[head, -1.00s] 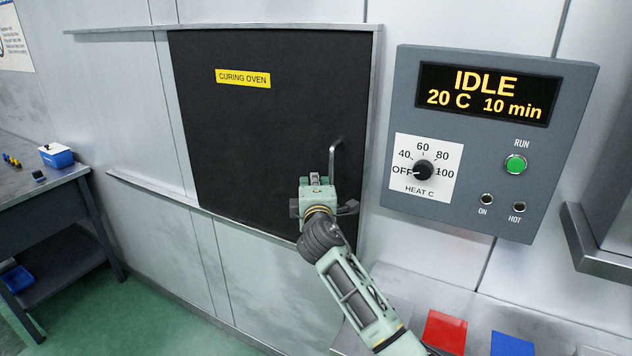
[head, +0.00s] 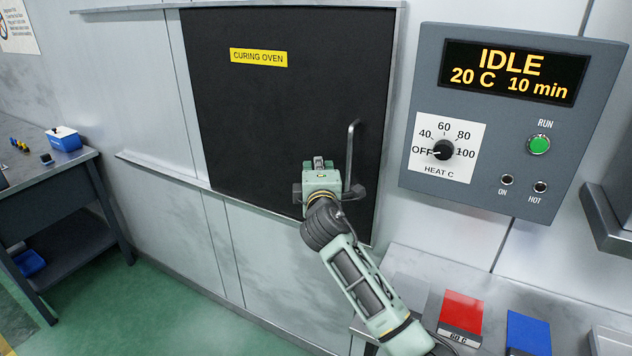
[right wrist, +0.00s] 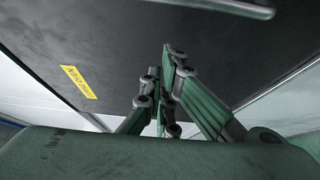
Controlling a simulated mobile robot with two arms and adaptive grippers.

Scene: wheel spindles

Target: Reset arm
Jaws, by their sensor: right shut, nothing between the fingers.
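My right gripper (head: 320,165) is in front of the dark curing oven door (head: 270,110), just left of the door's upright grey handle (head: 350,155). In the right wrist view its fingers (right wrist: 168,90) are together with nothing between them, and the door (right wrist: 110,45) with its yellow label fills the background. The handle also shows at the top of that view (right wrist: 235,8). The gripper does not appear to hold the handle. The door covers the oven opening. My left gripper is not in view.
The control panel (head: 510,190) right of the door reads IDLE, 20 C, 10 min, with its heat knob (head: 443,150) at OFF. A workbench (head: 55,180) stands at the left. Green floor is clear.

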